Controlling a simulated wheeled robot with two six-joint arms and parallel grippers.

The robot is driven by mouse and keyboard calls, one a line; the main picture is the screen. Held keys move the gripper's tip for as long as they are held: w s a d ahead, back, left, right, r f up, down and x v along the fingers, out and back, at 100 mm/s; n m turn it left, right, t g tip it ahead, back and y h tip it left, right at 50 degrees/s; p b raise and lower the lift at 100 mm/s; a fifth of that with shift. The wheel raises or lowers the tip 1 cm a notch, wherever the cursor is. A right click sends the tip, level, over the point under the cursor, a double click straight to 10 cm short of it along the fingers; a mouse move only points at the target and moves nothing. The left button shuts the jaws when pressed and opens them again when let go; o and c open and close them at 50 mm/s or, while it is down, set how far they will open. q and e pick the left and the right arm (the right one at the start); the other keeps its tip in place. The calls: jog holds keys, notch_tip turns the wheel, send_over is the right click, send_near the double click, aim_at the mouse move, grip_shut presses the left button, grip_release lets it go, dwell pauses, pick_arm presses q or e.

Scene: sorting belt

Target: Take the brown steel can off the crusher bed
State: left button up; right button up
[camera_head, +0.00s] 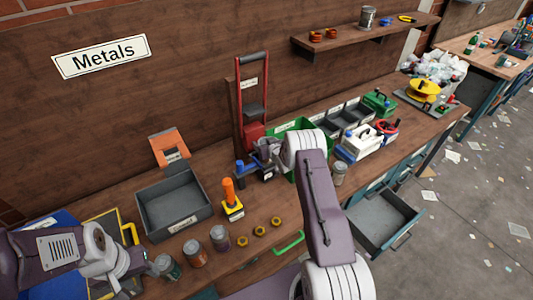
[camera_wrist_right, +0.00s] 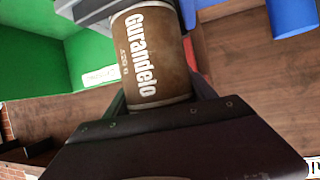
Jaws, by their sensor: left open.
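The brown steel can (camera_wrist_right: 150,60), with white lettering "Gurandelo", fills the upper middle of the right wrist view. My right gripper (camera_wrist_right: 155,75) is shut on it, with dark fingers along both sides. In the head view my right gripper (camera_head: 266,156) is in front of the red crusher (camera_head: 254,130), and the can is hidden there. I cannot tell whether the can touches the crusher bed. My left gripper (camera_head: 138,272) is open and empty at the lower left, beside a can with a green label (camera_head: 167,266).
A grey open bin (camera_head: 172,204), an orange-topped yellow tool (camera_head: 230,195) and two more cans (camera_head: 195,253) (camera_head: 220,238) stand on the bench left of my right arm. A green bin (camera_head: 299,126) is behind it. An open drawer (camera_head: 384,217) juts out at right.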

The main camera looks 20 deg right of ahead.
jog(key=c, duration=0.4)
jog(key=shift+r, duration=0.1)
jog(key=shift+w+r, duration=0.1)
jog(key=shift+r, duration=0.1)
jog(key=r, duration=0.1)
jog(key=r+b, duration=0.1)
jog(key=r, duration=0.1)
jog(key=shift+d+r, duration=0.35)
jog(key=shift+r, duration=0.05)
jog(key=s+d+r, duration=0.1)
jog(key=d+r, duration=0.1)
jog(key=d, duration=0.1)
jog(key=s+d+r, duration=0.1)
jog(key=d+r, duration=0.1)
jog(key=d, duration=0.2)
jog(key=s+d+r, duration=0.1)
jog(key=d+r, duration=0.1)
jog(key=d, duration=0.1)
jog(key=shift+d+r+b, duration=0.3)
jog(key=shift+r, duration=0.05)
jog(key=shift+f, duration=0.1)
